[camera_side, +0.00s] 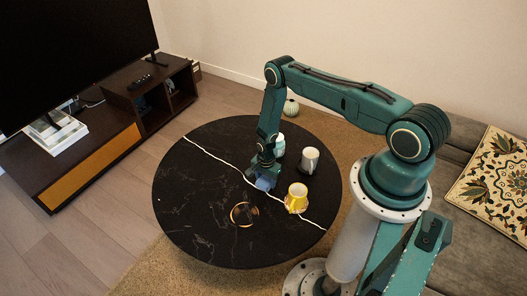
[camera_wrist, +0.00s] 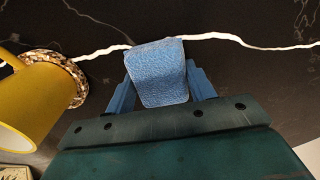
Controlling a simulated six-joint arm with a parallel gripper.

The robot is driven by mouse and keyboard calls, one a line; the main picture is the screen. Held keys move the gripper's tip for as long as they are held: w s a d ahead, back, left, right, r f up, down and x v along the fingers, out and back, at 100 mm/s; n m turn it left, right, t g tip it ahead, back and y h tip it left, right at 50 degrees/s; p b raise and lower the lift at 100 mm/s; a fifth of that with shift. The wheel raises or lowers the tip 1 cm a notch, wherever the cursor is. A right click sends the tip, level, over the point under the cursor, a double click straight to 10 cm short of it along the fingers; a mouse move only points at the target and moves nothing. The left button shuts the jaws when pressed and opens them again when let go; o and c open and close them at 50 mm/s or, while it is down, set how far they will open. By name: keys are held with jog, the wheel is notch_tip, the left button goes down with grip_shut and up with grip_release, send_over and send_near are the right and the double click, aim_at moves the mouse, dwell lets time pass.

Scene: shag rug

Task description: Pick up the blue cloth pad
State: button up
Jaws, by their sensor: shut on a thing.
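The blue cloth pad (camera_wrist: 158,75) is a small textured block with rounded edges, between the two blue fingers of my gripper (camera_wrist: 160,88) in the wrist view. My gripper is shut on it. In the side view the pad (camera_side: 263,184) shows at the tip of my gripper (camera_side: 263,174), low over the black round table. I cannot tell whether the pad touches the tabletop.
The black marble table (camera_side: 200,215) has a white vein. A yellow cup (camera_side: 297,198) stands close to the right of my gripper, a grey mug (camera_side: 310,160) and a pale teal object (camera_side: 279,146) behind. A round gold-rimmed item (camera_side: 244,214) lies in front. The table's left side is clear.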

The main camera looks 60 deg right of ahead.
aim_at(266, 179)
notch_tip(266, 179, up, 20)
jog(key=shift+f, duration=0.15)
dwell(0.7)
dwell(0.4)
jog(key=o, duration=0.4)
jog(key=shift+c, duration=1.5)
jog(key=w+d+f, duration=0.1)
jog(key=w+d, duration=0.1)
jog(key=d, duration=0.7)
jog(key=w+d+f, duration=0.1)
jog(key=w+d, duration=0.2)
jog(key=d, duration=0.6)
jog(key=shift+f, duration=0.35)
